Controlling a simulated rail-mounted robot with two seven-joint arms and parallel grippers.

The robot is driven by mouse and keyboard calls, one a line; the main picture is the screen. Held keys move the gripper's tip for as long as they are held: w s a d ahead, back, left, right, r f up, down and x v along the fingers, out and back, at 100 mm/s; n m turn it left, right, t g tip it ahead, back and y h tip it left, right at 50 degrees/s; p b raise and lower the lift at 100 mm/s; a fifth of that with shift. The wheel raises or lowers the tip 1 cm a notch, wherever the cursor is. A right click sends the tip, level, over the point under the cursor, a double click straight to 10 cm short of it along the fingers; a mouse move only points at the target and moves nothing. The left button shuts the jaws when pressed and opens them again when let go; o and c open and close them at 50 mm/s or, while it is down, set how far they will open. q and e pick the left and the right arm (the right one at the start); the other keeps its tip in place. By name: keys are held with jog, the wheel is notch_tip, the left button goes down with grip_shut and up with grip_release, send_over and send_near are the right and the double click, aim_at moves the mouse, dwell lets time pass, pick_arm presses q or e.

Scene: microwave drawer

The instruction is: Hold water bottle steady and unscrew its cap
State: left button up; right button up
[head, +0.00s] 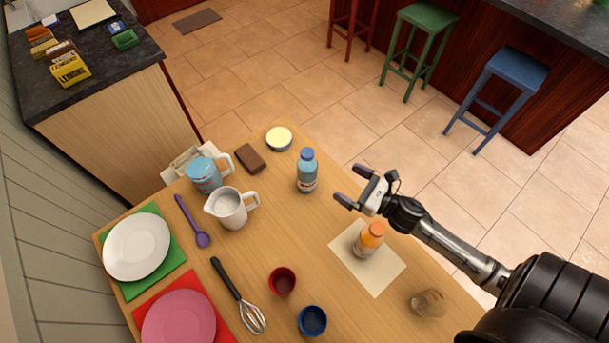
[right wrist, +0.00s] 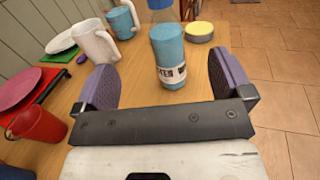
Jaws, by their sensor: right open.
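A blue water bottle (head: 307,172) with a dark blue cap (head: 307,154) stands upright on the wooden table (head: 262,210). My right gripper (head: 350,185) is open and empty, to the right of the bottle and apart from it. In the right wrist view the bottle (right wrist: 168,55) stands ahead, between the two purple fingers in the picture but beyond their tips. Its cap is cut off by the top edge there. My left gripper is not in view.
An orange bottle (head: 369,240) stands on a cream mat (head: 374,278) close to my right arm. A white pitcher (head: 229,208), blue jug (head: 205,174), brown block (head: 250,158) and round tin (head: 279,138) stand left of the bottle. Red (head: 282,281) and blue (head: 312,320) cups stand in front.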

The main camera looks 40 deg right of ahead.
aim_at(316, 170)
pick_arm(q)
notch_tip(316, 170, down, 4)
jog(key=b, duration=0.2)
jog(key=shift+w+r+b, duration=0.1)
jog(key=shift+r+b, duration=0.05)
jog(key=shift+b, duration=0.2)
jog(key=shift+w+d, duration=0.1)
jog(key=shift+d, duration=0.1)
pick_arm(e)
jog(key=w+f, duration=0.1)
jog(key=w, duration=0.1)
jog(key=w+a+f, duration=0.1)
jog(key=w, duration=0.2)
jog(key=w+a+f, duration=0.1)
jog(key=w, duration=0.1)
jog(key=shift+w+f, duration=0.15)
jog(key=shift+f, duration=0.15)
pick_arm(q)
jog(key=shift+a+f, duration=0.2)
pick_arm(e)
jog(key=shift+x, duration=3.3)
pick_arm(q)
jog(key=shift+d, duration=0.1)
pick_arm(e)
jog(key=shift+d+f, duration=0.15)
